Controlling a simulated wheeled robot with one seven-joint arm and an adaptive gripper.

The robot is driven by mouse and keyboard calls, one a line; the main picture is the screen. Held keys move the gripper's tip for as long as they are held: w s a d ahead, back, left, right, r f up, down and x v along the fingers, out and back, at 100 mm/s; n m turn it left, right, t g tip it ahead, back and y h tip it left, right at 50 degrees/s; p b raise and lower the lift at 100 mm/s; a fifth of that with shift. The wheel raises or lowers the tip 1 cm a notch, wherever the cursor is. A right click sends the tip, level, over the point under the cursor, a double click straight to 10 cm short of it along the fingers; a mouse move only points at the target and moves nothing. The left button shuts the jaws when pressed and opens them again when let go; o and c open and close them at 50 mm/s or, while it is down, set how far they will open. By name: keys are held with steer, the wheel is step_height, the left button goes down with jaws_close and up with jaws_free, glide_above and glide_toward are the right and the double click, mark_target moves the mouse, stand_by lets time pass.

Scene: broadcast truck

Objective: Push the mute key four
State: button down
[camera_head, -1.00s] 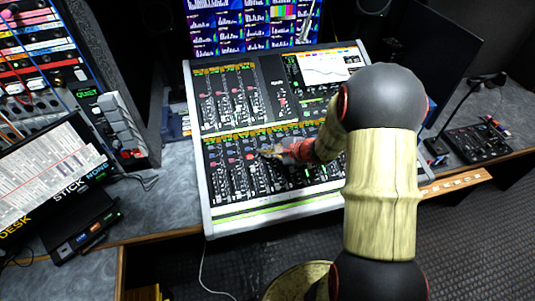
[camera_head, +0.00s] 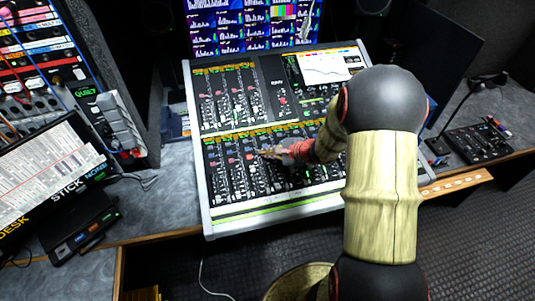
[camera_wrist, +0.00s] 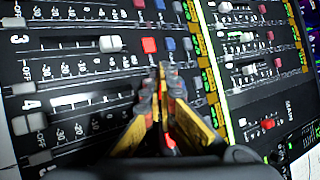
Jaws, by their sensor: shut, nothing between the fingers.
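The mixing console (camera_head: 206,185) lies in front of me. In the wrist view it is turned sideways, with channel numbers 3 and 4 (camera_wrist: 30,103) at the left. A red key (camera_wrist: 149,45) and blue keys (camera_wrist: 168,44) sit in the channel three strip. My gripper (camera_wrist: 158,72) is shut and empty, its fingertips over the key area of the channel four strip. The fingers hide the place in line with the red keys there, so mute key four is not clearly visible. I cannot tell whether the tips touch the panel. My gripper also shows in the head view (camera_head: 268,154).
Fader caps (camera_wrist: 110,43) stand up from the panel close to the fingers. Monitors (camera_head: 250,25) stand behind the console. A small control box (camera_head: 478,143) is at the right.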

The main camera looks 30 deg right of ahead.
mark_target(268, 162)
stand_by(0.4)
steer(key=shift+s+r+p, duration=0.1)
steer(key=shift+r+p, duration=0.25)
steer(key=shift+r, duration=0.45)
steer(key=r+p, duration=0.1)
steer(key=r, duration=0.1)
steer(key=r+p, duration=0.1)
steer(key=r, duration=0.1)
steer(key=r+p, duration=0.1)
steer(key=r, duration=0.1)
steer(key=shift+s+a+p, duration=0.15)
steer(key=shift+s+p, duration=0.2)
steer(key=shift+s, duration=0.05)
